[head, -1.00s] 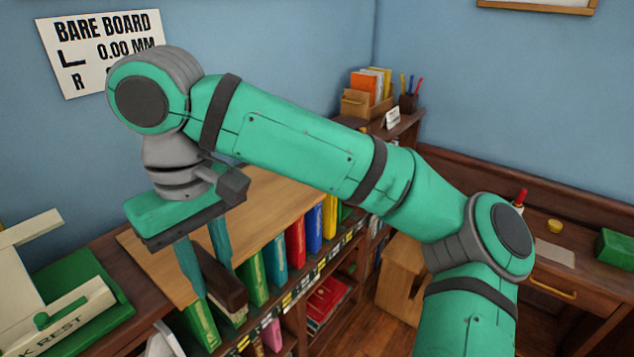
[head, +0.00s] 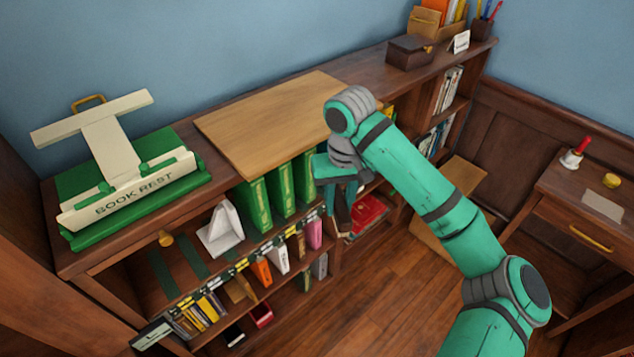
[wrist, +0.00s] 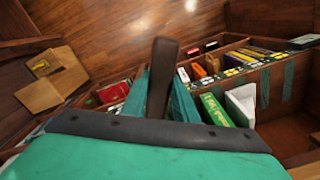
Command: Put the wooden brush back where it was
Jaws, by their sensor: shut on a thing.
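My gripper (head: 342,200) is shut on the wooden brush (head: 343,212), a dark brown bar that hangs down between the teal fingers. It is held in front of the bookcase, just right of several green books (head: 281,192). In the wrist view the brush (wrist: 163,72) sticks out between the fingers over the floor and lower shelves. The arm and fingers hide part of the brush and the shelf behind it. Its bristles cannot be made out now.
A bare board (head: 265,122) lies on the bookcase top, with a cream book rest (head: 128,184) to its left. A dark box (head: 410,52) stands farther right. A white folded card (head: 221,230) stands on the upper shelf. The wooden floor (head: 400,285) in front is largely clear.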

